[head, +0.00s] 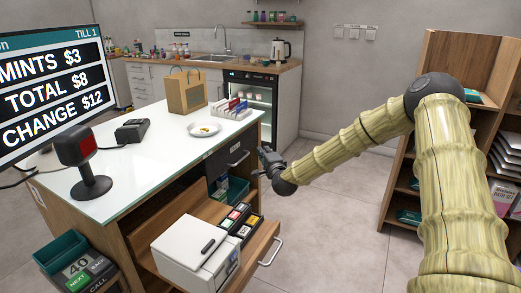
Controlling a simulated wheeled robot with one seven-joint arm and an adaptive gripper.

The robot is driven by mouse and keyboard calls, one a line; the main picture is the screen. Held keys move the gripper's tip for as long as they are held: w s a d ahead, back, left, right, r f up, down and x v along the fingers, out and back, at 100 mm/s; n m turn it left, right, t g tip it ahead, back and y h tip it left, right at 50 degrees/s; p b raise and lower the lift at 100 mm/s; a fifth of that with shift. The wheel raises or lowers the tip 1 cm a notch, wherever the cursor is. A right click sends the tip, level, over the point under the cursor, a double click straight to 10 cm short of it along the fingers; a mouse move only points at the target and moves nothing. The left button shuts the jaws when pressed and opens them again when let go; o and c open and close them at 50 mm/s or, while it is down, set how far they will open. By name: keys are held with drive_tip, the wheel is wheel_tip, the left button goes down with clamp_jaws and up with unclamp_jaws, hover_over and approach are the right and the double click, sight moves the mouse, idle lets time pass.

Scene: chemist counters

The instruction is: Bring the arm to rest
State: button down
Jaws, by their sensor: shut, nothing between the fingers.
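My arm reaches in from the right of the head view, its links a ribbed yellow-green. It bends at a dark joint at the upper right and runs down to the left. My gripper (265,163) is a small dark shape at its end, near the right edge of the counter and above the open drawer (265,240). The gripper is shut and seems to hold nothing. Its fingertips are small and dark in this view. I cannot tell whether it touches the counter's side.
The counter (160,170) bears a paper bag (186,92), a plate (204,130), a card terminal (132,130), a scanner (85,165) and a till screen (50,85). The drawer stands out below my gripper. Shelves (405,165) stand at the right. Clear floor (335,220) lies between.

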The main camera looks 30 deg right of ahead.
drive_tip(key=s+a, duration=0.1)
drive_tip(key=s, duration=0.6)
drive_tip(key=shift+a, duration=0.1)
